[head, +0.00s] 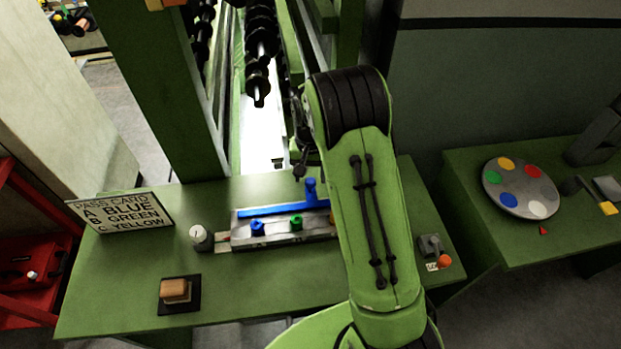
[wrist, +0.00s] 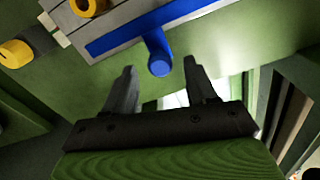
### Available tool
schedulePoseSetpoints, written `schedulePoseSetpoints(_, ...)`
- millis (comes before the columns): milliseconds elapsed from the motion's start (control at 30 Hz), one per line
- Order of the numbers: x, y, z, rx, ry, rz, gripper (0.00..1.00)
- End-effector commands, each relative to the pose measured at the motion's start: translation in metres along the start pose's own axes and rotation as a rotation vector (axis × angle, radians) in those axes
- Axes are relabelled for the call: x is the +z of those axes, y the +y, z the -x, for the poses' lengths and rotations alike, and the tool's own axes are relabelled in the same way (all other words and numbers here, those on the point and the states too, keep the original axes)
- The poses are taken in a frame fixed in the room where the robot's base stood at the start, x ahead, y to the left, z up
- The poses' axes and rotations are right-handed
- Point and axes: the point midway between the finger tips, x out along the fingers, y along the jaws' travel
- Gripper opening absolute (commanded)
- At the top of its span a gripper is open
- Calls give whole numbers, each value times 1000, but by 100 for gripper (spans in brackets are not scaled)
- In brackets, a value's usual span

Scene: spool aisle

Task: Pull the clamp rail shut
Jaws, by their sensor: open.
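The clamp rail (head: 270,210) is a flat blue bar along the back of a grey block (head: 285,238) on the green bench. Its upright blue handle (head: 311,190) stands near the right end. The wrist view shows the blue rail (wrist: 110,38) and the handle (wrist: 159,58) close up. My gripper (wrist: 160,72) is open and empty, with the handle just beyond and between its two fingertips. I cannot tell whether either finger touches it. In the head view my arm hides most of the gripper and the block's right end.
A blue knob (head: 258,228) and a green knob (head: 297,222) sit in the block's front. A white-topped cylinder (head: 198,235), a pass card (head: 122,212) and a brown button box (head: 177,292) are to the left. A palette disc (head: 520,189) lies on the right bench.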

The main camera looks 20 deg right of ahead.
Motion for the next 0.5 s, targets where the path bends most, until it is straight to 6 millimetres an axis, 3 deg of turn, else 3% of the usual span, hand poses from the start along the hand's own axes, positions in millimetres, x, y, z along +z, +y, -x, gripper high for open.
schedulePoseSetpoints(100,0,0,-14,1,-1,0,57)
schedulePoseSetpoints(367,0,0,-16,0,1,0,57)
schedulePoseSetpoints(500,0,0,-16,0,1,0,40)
